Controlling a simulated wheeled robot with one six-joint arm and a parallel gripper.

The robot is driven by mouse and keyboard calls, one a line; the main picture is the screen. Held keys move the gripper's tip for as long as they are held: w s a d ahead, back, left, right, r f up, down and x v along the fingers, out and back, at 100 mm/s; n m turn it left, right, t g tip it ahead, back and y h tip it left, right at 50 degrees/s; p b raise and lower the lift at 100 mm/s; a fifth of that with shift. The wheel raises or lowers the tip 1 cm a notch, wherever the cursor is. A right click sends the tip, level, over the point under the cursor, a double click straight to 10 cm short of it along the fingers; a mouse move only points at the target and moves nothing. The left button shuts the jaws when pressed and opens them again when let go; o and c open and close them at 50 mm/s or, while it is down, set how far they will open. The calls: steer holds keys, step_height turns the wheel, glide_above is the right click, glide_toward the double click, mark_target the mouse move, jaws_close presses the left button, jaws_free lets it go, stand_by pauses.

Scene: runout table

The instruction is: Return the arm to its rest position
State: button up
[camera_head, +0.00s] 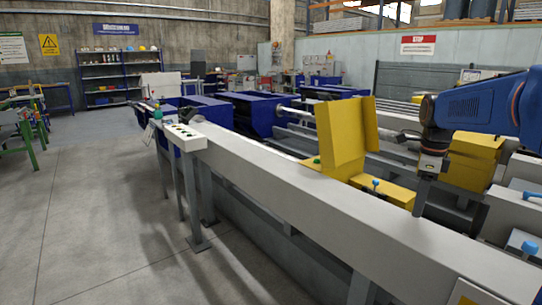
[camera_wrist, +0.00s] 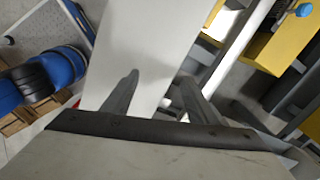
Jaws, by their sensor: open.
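My blue arm (camera_head: 475,108) reaches in from the right in the head view, and my gripper (camera_head: 422,205) points down over the runout table. In the wrist view the two grey fingers of my gripper (camera_wrist: 158,92) stand apart with nothing between them. The light grey beam of the runout table (camera_wrist: 150,40) lies beyond the fingertips. In the head view the runout table (camera_head: 290,185) runs from the back left to the front right. I cannot tell whether the fingertips touch it.
A yellow upright guard (camera_head: 341,135) stands on the table left of my gripper, with a blue-knobbed yellow block (camera_head: 385,190) nearer. A button panel (camera_head: 185,137) sits at the table's left edge. The grey floor (camera_head: 85,210) at left is open. Blue-knobbed parts (camera_head: 528,247) lie at right.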

steer(key=s+a+n, duration=0.1)
steer(key=s+n, duration=0.1)
steer(key=s+a+n, duration=0.1)
steer(key=s+a, duration=0.1)
steer(key=s+a+n+t, duration=0.1)
steer(key=s+n, duration=0.1)
steer(key=shift+s+a+f+n, duration=0.15)
steer(key=shift+s+a+n, duration=0.1)
steer(key=shift+n, duration=0.05)
steer(key=s+a+f+n+t, duration=0.1)
steer(key=s+a+f+n, duration=0.1)
steer(key=s+n, duration=0.4)
steer(key=s+a+f+n+t, duration=0.1)
steer(key=s+a+f+n, duration=0.2)
steer(key=s+f+n, duration=0.2)
steer(key=s+a+f+n+t, duration=0.1)
steer(key=s+a+f+n, duration=0.2)
steer(key=s+n, duration=0.5)
steer(key=shift+s+a+f, duration=0.15)
steer(key=shift+s+f, duration=0.15)
steer(key=shift+s, duration=0.2)
